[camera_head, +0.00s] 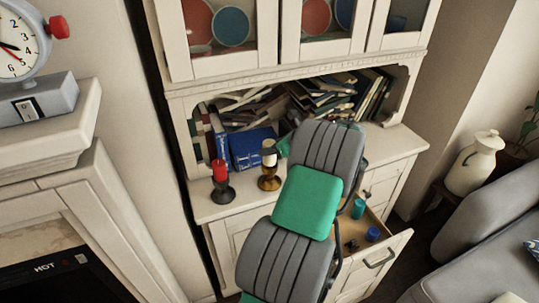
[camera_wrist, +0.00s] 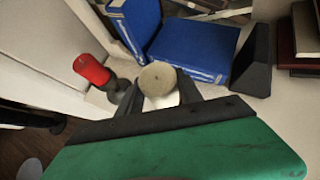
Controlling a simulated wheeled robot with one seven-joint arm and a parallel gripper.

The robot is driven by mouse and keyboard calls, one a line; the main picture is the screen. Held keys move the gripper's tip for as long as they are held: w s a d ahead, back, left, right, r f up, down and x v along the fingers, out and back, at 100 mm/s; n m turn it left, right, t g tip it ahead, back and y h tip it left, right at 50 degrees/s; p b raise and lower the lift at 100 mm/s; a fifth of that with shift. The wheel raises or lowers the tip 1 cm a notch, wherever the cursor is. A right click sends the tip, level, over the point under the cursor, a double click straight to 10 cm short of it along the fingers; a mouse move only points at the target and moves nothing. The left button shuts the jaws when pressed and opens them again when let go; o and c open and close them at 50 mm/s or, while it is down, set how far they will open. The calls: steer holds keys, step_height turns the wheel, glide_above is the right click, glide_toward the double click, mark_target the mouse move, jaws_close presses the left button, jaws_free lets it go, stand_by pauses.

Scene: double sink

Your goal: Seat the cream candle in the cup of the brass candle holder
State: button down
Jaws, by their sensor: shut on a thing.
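The cream candle (camera_head: 268,146) is upright above the brass candle holder (camera_head: 269,180) on the cabinet counter. Its lower end meets the holder's cup in the head view; I cannot tell whether it is inside the cup or just over it. My gripper (camera_head: 281,148) reaches in from the right and is shut on the candle. In the wrist view, the candle's round top (camera_wrist: 157,77) shows between the two dark fingers. The holder is hidden there by the candle and gripper.
A red candle (camera_head: 220,170) in a dark holder (camera_head: 223,191) stands left of the brass one. Blue books (camera_head: 252,147) stand close behind. An open drawer (camera_head: 377,245) with small items juts out below at right. The counter's right end (camera_head: 395,140) looks clear.

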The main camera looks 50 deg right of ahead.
steer(key=f, duration=0.3)
steer(key=shift+w+d+f+p, duration=0.15)
steer(key=shift+d+f+p, duration=0.1)
steer(key=shift+f+p, duration=0.15)
steer(key=c, duration=0.8)
jaws_free()
steer(key=shift+r, duration=0.1)
steer(key=v, duration=1.2)
steer(key=w+a+r+n+g+y, duration=0.1)
steer(key=w+a+r+n+g, duration=0.1)
steer(key=w+a+n, duration=0.85)
steer(key=w+a+r+n+g, duration=0.15)
steer(key=a+n, duration=0.25)
steer(key=a, duration=0.5)
steer(key=w+a+n+g, duration=0.1)
steer(key=w+a+n, duration=0.25)
steer(key=a, duration=0.55)
steer(key=s+a+n+g, duration=0.1)
steer(key=s+a+n, duration=0.5)
steer(key=a+n, duration=0.3)
steer(key=s+a+n+g, duration=0.1)
steer(key=s+a+n, duration=0.5)
steer(key=a+n, duration=0.3)
steer(key=shift+s+a+f+h+b, duration=0.4)
steer(key=shift+a+f+b, duration=0.05)
steer(key=shift+a, duration=0.3)
